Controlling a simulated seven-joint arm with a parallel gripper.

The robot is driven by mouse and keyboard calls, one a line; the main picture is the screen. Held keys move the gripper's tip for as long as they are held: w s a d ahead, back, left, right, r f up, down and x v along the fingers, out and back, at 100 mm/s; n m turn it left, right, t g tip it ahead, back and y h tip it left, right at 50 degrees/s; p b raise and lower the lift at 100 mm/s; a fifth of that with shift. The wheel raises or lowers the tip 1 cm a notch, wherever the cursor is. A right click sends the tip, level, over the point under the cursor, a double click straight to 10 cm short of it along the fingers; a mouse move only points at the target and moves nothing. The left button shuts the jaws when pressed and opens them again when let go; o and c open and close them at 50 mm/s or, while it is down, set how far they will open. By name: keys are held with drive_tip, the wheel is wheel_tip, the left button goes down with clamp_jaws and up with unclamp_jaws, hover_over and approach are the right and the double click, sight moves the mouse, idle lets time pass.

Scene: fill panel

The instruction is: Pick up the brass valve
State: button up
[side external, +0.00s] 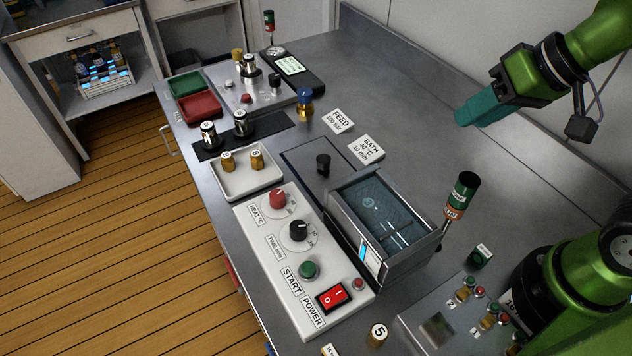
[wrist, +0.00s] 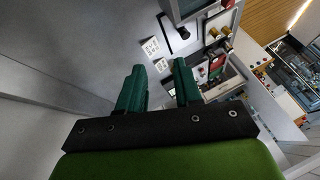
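A small brass valve (side external: 305,112) with a blue knob on top stands upright on the grey bench, left of the FEED card (side external: 338,120). In the wrist view I cannot make it out clearly; the right finger covers that area. My gripper (side external: 470,115) is high above the bench at the right, well apart from the valve. In the wrist view my gripper (wrist: 158,90) has its two green fingers spread with nothing held between them.
A BATH card (side external: 366,149), a glass-topped bath (side external: 385,220) and a white control panel (side external: 290,250) stand nearer. A white tray (side external: 246,190) holds brass-coloured pieces. A device with a display (side external: 290,66) is behind the valve. The bench right of the cards is clear.

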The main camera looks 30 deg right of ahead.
sight(368, 202)
drive_tip(key=w+a+f+n+g+h, duration=0.1)
drive_tip(key=w+a+g, duration=0.2)
drive_tip(key=a, duration=0.4)
drive_tip(key=w+a+f+n+g+h, duration=0.1)
drive_tip(key=w+a+f+g+h, duration=0.15)
drive_tip(key=a, duration=0.45)
drive_tip(key=shift+y, duration=0.35)
wheel_tip(368, 202, down, 15)
drive_tip(key=shift+d+f, duration=0.15)
clamp_jaws()
